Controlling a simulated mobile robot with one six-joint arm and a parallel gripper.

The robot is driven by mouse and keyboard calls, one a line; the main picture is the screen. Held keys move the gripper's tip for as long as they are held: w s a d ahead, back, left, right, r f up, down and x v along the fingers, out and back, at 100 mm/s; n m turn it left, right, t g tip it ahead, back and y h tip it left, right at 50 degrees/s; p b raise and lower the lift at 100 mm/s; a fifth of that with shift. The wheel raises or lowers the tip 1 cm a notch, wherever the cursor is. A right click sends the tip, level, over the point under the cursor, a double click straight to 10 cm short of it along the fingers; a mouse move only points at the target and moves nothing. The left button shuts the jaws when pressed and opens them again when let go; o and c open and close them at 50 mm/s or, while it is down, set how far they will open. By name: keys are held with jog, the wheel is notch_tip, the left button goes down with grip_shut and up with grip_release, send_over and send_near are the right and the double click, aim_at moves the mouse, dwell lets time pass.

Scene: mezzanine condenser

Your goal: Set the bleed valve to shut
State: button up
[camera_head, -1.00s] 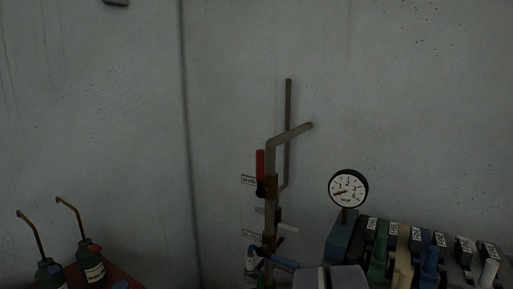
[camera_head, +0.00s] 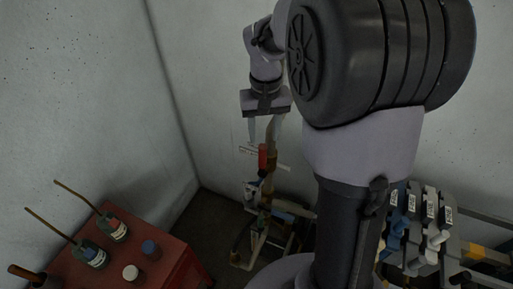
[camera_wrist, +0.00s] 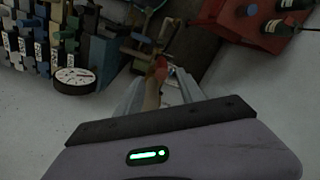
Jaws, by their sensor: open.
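A pipe stand with several lever valves (camera_head: 271,150) rises by the wall in the head view. A red lever (camera_head: 262,157) stands upright along the pipe, and a pale lever (camera_head: 284,167) shows beside it. The small labels are too blurred to read, so I cannot tell which is the bleed valve. My gripper (camera_head: 265,138) points down just above the red lever, with its fingers apart and nothing seen held. In the wrist view, the red lever (camera_wrist: 161,68) appears between the fingertips (camera_wrist: 158,82). Contact cannot be made out. My arm hides part of the stand's right side.
A red table (camera_head: 181,262) with bottles (camera_head: 92,254) and small jars stands at the lower left. A row of coloured lever blocks (camera_head: 425,225) is at the right. A round gauge (camera_wrist: 73,80) shows in the wrist view. Walls close in behind the pipes.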

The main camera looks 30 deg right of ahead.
aim_at(262, 159)
jog(key=f, duration=1.1)
jog(key=shift+w+f, duration=0.15)
jog(key=shift+w, duration=0.1)
jog(key=shift+w+f, duration=0.2)
jog(key=shift+f, duration=0.35)
jog(key=shift+s, duration=0.1)
grip_shut()
